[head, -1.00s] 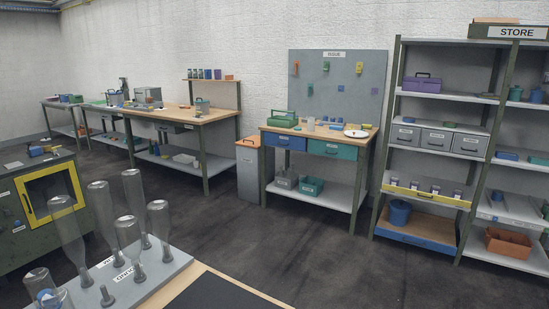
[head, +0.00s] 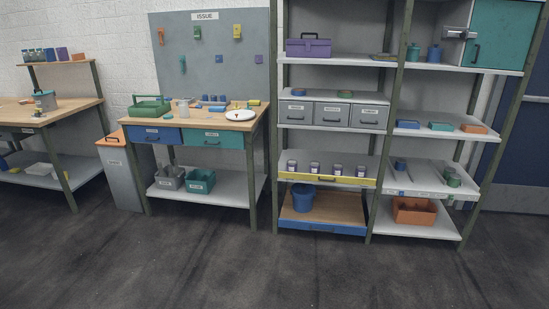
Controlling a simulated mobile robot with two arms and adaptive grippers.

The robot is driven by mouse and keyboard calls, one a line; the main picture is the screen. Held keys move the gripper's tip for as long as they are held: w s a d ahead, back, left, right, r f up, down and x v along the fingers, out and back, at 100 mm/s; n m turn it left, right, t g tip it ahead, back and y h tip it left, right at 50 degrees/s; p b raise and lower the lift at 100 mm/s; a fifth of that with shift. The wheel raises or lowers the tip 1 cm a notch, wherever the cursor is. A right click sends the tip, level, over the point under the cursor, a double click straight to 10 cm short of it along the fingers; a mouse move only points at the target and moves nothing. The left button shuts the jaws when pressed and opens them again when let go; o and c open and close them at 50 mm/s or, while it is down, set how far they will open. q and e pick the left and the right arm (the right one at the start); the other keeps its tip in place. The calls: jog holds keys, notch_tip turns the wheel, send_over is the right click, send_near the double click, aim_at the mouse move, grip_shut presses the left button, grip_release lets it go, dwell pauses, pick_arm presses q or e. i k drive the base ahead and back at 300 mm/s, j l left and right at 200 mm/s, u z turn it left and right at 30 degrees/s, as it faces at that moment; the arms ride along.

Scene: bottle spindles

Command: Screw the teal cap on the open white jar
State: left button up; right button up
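A small whitish jar (head: 184,107) stands on the wooden top of the bench under the ISSUE board; whether it is open is too small to tell. I cannot pick out a teal cap for certain. Small blue, teal and yellow pieces (head: 214,103) lie at the back of the same bench top. Several small jars with dark lids, one of them here (head: 315,169), stand on the yellow-edged shelf of the rack. Neither of my grippers shows.
The bench (head: 225,125) also bears a green carrier (head: 149,107) and a white round plate (head: 240,114). A grey bin (head: 120,172) stands left of it. The shelf rack (head: 340,126) stands close on its right. Dark floor (head: 230,265) in front is clear.

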aim_at(183, 105)
jog(key=i+l, duration=0.1)
jog(key=i, duration=0.45)
jog(key=i+l+u, duration=0.1)
jog(key=i, duration=0.45)
jog(key=i+j+u, duration=0.4)
jog(key=i, duration=0.4)
jog(key=i+l+u, duration=0.1)
jog(key=i+u, duration=0.25)
jog(key=i, duration=0.5)
jog(key=i+l+u, duration=0.2)
jog(key=i+u, duration=0.2)
jog(key=i, duration=0.45)
jog(key=i+l+u, duration=0.1)
jog(key=i+u, duration=0.15)
jog(key=i, duration=0.25)
jog(key=i+l+u, duration=0.25)
jog(key=i, duration=0.25)
jog(key=i+l+u, duration=0.25)
jog(key=i, duration=0.2)
